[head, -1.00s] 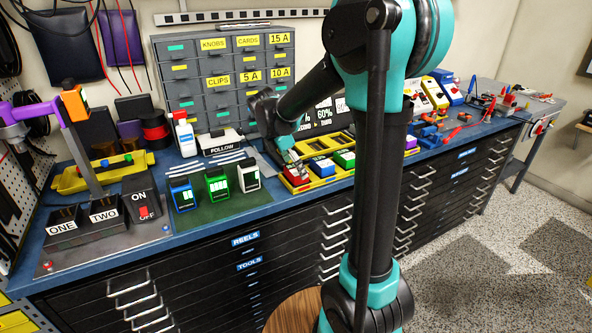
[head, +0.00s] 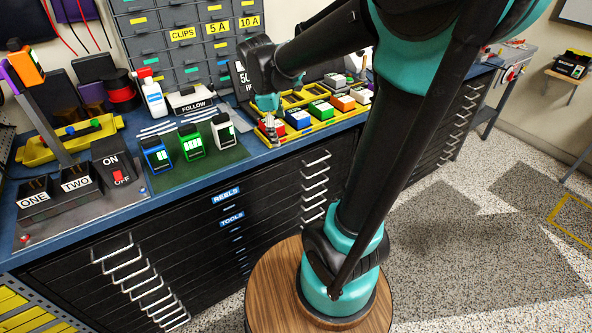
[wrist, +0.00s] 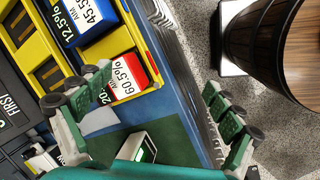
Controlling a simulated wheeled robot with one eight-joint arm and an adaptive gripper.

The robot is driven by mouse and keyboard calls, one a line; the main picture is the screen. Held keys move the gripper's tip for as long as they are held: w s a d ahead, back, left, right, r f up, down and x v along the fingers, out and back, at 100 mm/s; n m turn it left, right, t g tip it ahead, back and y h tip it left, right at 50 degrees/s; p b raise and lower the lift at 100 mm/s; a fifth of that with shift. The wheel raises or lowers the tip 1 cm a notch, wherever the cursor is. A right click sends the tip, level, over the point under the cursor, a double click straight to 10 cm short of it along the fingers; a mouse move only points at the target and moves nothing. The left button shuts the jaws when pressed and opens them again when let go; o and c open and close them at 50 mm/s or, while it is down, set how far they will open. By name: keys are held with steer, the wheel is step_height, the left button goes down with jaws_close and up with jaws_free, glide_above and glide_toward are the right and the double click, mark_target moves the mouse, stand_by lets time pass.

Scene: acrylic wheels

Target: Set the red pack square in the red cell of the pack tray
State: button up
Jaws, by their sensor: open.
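The red pack (wrist: 126,78) has a white label reading 60.5% and lies at the near end of the yellow pack tray (wrist: 147,41). In the wrist view it looks turned a little against the blue pack (wrist: 82,22) beside it, so it does not look square with the tray walls. My gripper (wrist: 158,82) is open, its left finger over the label side of the red pack and its right finger well clear to the right. In the head view my gripper (head: 269,119) is low over that tray end and hides much of the red pack. Whether finger and pack touch is unclear.
A green pack (head: 321,109) and an orange pack (head: 342,102) sit farther along the tray. A green mat (head: 196,166) with several upright devices lies left of the tray. The bench's front edge is close to the tray.

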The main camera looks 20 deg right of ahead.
steer(key=s+d+f+m+t+y, duration=0.2)
steer(key=s+d+f+m, duration=0.1)
steer(key=s+f+m, duration=0.9)
steer(key=shift+s+d+m, duration=0.25)
steer(key=shift+s+m, duration=0.65)
steer(key=shift+s, duration=0.05)
